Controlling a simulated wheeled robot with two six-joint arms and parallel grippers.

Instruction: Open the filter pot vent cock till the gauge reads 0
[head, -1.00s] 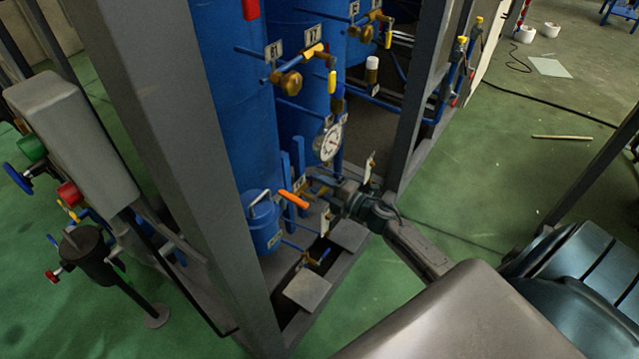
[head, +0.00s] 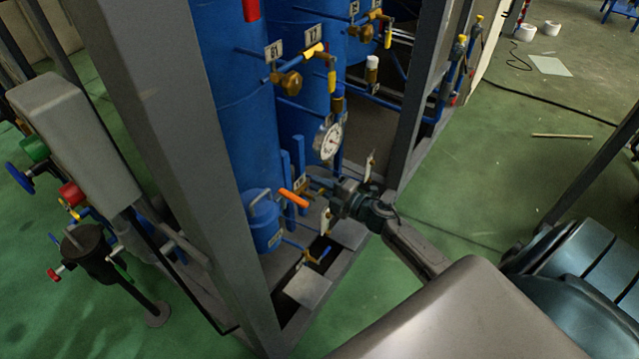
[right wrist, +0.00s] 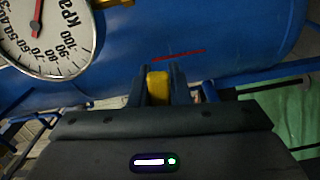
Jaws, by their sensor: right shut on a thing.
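The pressure gauge (head: 327,141) is a white dial on the blue pipework. In the right wrist view the gauge (right wrist: 62,62) shows large at upper left, marked kPa, with a red needle; its top is cut off, so I cannot read it surely. My right gripper (head: 326,189) is low at the rack, below the gauge. In the right wrist view its fingers (right wrist: 158,82) are shut on a yellow handle (right wrist: 158,87). My left gripper is out of view.
An orange lever (head: 293,198) is just left of my right gripper. Grey frame posts (head: 423,90) flank the rack. Brass valves (head: 287,80) sit above on the blue columns (head: 235,100). Green floor (head: 500,150) to the right is mostly clear.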

